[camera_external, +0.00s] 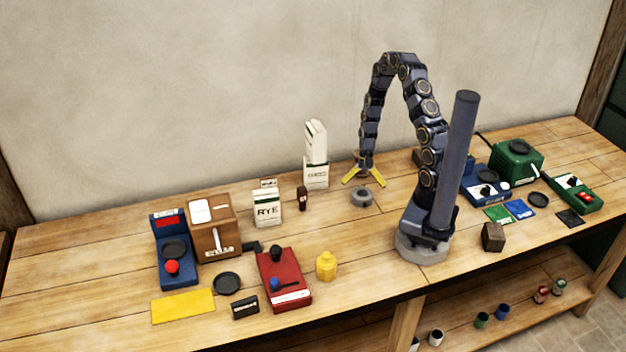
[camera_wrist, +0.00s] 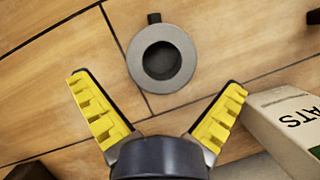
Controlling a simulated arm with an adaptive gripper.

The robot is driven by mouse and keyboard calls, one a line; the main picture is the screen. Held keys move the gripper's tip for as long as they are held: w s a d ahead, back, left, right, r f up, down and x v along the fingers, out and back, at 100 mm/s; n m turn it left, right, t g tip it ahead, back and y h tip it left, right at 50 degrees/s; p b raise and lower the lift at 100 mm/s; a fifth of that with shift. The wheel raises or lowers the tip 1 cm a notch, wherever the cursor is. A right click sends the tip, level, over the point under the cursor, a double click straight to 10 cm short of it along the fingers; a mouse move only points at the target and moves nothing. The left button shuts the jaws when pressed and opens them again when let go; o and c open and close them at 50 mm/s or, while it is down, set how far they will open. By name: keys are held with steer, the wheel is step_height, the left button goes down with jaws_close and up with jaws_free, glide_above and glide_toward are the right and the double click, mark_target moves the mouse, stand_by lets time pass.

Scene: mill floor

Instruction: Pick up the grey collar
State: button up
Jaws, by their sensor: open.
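The grey collar (camera_external: 361,197) is a thick ring lying flat on the wooden bench, just below my gripper in the outside view. In the wrist view the collar (camera_wrist: 178,44) shows from above, with a dark round hole and a small dark knob (camera_wrist: 154,18) on its rim. My gripper (camera_external: 364,178) has yellow fingers spread wide and holds nothing. In the wrist view my gripper (camera_wrist: 163,90) shows the collar ahead of the gap between its fingertips, apart from both fingers.
A white carton (camera_wrist: 290,125) stands close by the right finger in the wrist view. White packages (camera_external: 316,172) stand behind and left of the collar. A dark brown block (camera_external: 303,198) and a yellow bottle (camera_external: 326,265) stand to the left. Bench room in front of the collar is clear.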

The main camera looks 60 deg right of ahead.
mark_target(363, 192)
steer(key=x, duration=0.3)
steer(key=shift+a, duration=0.1)
steer(key=c, duration=1)
steer(key=shift+c, duration=0.2)
steer(key=shift+r, duration=0.15)
